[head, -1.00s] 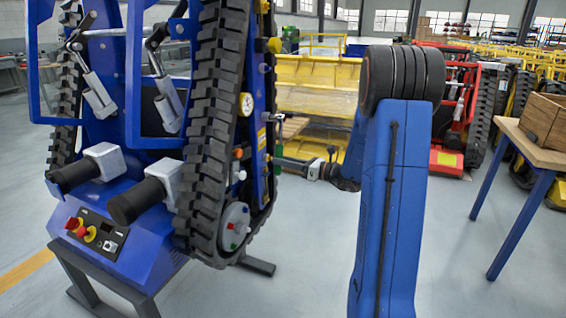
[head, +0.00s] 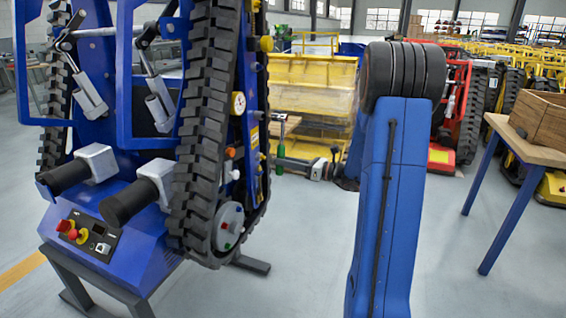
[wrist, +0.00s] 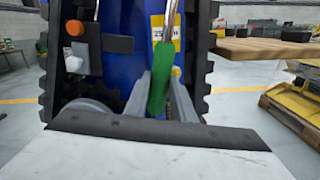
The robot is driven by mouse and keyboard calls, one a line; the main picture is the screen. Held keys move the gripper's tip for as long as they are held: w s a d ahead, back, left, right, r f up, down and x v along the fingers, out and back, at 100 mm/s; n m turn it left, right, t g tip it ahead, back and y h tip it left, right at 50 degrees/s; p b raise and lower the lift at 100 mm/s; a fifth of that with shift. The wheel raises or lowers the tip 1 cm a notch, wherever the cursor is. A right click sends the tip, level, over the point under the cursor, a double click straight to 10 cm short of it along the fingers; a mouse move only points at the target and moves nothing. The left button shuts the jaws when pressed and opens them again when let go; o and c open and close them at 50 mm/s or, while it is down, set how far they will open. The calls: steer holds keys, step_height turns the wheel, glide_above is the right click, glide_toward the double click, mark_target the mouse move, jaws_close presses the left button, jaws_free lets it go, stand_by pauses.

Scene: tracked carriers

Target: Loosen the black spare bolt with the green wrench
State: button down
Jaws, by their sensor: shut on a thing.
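The green wrench (head: 281,146) is upright in my gripper (head: 278,164), beside the right edge of the blue tracked carrier (head: 258,150). In the wrist view its green handle (wrist: 160,90) sits between the grey fingers of my gripper (wrist: 163,98), which are shut on it. The bare metal shaft (wrist: 168,20) runs up out of the picture, so the wrench's head is hidden there. The carrier's blue side panel (wrist: 125,75) stands just behind the wrench. I cannot make out the black spare bolt in either view.
An orange knob (wrist: 75,28) and a black bracket (wrist: 117,44) stick out from the carrier's panel. Its rubber track (head: 205,130) is close to my gripper. A wooden table with a crate (head: 540,118) stands at the right. Grey floor lies open between.

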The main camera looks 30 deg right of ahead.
steer(key=shift+s+d, duration=0.1)
steer(key=v, duration=0.3)
steer(key=shift+s+d+r, duration=0.1)
steer(key=shift+s+d, duration=0.05)
steer(key=shift+s, duration=0.1)
stand_by(0.3)
steer(key=shift+s+d, duration=0.1)
